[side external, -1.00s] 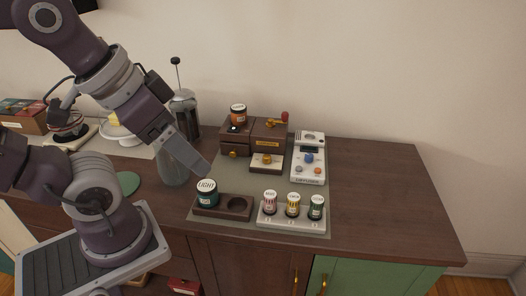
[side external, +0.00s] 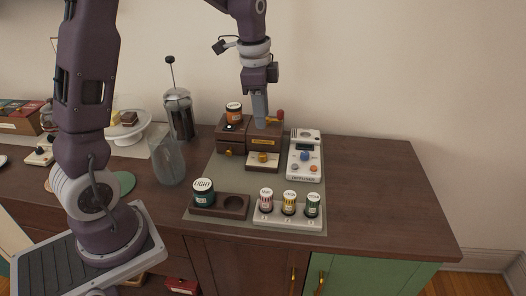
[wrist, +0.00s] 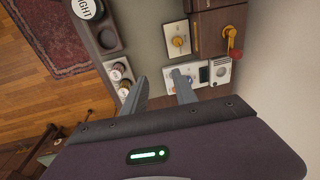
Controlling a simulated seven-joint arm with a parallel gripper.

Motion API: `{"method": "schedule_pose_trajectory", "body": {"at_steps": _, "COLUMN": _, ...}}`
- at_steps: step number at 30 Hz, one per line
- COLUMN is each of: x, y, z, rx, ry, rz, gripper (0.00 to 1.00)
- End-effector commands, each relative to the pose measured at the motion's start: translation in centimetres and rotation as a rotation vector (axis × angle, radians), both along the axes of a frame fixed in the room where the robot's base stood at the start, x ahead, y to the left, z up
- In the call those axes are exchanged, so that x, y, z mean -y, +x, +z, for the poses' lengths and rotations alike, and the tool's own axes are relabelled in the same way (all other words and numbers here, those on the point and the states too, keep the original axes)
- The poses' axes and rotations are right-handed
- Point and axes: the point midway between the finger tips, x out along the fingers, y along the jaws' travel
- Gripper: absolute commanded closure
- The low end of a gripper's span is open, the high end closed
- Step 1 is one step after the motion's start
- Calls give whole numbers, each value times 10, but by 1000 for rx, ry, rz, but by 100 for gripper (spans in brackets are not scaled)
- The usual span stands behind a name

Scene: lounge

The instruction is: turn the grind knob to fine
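A brass knob (side external: 263,156) sits on a cream plate (side external: 252,164) at the front foot of a brown wooden box (side external: 266,140). I cannot read any fine or coarse marks. The knob also shows in the wrist view (wrist: 178,41), above and right of my fingers. A crank with a red end (side external: 280,114) is on top of the box; it also shows in the wrist view (wrist: 234,52). My gripper (side external: 261,125) points down in front of the box's upper part, above the brass knob. In the wrist view its two fingers (wrist: 158,88) are apart with nothing between them.
A white device (side external: 304,165) with a blue knob stands right of the box. Left is a box with an orange-labelled jar (side external: 234,112). In front are a LIGHT jar (side external: 204,190) in a brown tray (side external: 235,206) and several small jars on a white rack (side external: 276,219). The counter's right is clear.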

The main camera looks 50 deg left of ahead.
Motion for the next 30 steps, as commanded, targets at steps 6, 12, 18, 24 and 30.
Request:
{"method": "schedule_pose_trajectory", "body": {"at_steps": 6, "x": -52, "y": 44, "z": -90, "rx": -119, "ry": 2, "rz": -251, "gripper": 66}}
{"method": "schedule_pose_trajectory", "body": {"at_steps": 12, "x": -58, "y": 47, "z": -122, "rx": -135, "ry": 0, "rz": -293, "gripper": 66}}
{"method": "schedule_pose_trajectory", "body": {"at_steps": 18, "x": -57, "y": 47, "z": -159, "rx": -134, "ry": -1, "rz": -291, "gripper": 66}}
{"method": "schedule_pose_trajectory", "body": {"at_steps": 24, "x": -57, "y": 48, "z": -173, "rx": -130, "ry": 1, "rz": -291, "gripper": 66}}
{"method": "schedule_pose_trajectory", "body": {"at_steps": 30, "x": -57, "y": 48, "z": -172, "rx": -130, "ry": 1, "rz": -290, "gripper": 70}}
